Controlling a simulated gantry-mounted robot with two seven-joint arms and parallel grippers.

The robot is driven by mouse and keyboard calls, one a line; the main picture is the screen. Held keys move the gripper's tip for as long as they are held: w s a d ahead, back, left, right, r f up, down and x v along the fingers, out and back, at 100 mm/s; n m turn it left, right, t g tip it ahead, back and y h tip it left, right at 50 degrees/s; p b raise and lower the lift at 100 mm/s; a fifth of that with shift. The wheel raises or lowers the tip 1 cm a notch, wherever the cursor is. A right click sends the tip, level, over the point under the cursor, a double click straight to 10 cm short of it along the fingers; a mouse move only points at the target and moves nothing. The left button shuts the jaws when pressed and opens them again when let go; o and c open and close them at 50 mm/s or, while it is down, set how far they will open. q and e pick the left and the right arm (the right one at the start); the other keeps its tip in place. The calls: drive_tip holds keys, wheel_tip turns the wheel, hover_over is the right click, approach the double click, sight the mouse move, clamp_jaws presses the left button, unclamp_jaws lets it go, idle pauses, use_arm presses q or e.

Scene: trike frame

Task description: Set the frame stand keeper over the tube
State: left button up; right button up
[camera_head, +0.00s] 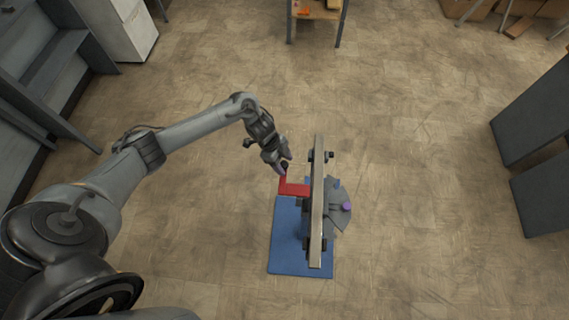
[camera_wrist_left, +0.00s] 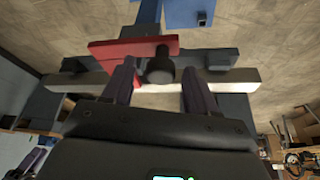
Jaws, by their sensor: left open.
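The red keeper (camera_head: 295,189) is an L-shaped piece at the left side of the long pale metal tube (camera_head: 317,215). Its right end meets the tube's left edge; I cannot tell whether it passes over the tube. A dark round knob (camera_wrist_left: 160,70) stands by the keeper, which also shows in the left wrist view (camera_wrist_left: 110,49). My left gripper (camera_head: 285,165) is open at the keeper's upper end. In the left wrist view its two fingers (camera_wrist_left: 158,90) lie on either side of the knob, with a gap on the right.
The tube sits on a stand above a blue base plate (camera_head: 285,255). A grey plate with a purple knob (camera_head: 346,206) sticks out right of the tube. Dark clamps hold near both tube ends. The floor around is clear, with grey cabinets (camera_head: 540,120) at the right.

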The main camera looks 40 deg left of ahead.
use_arm(q)
drive_tip(key=shift+d+f, duration=0.2)
drive_tip(key=shift+f, duration=0.25)
clamp_jaws()
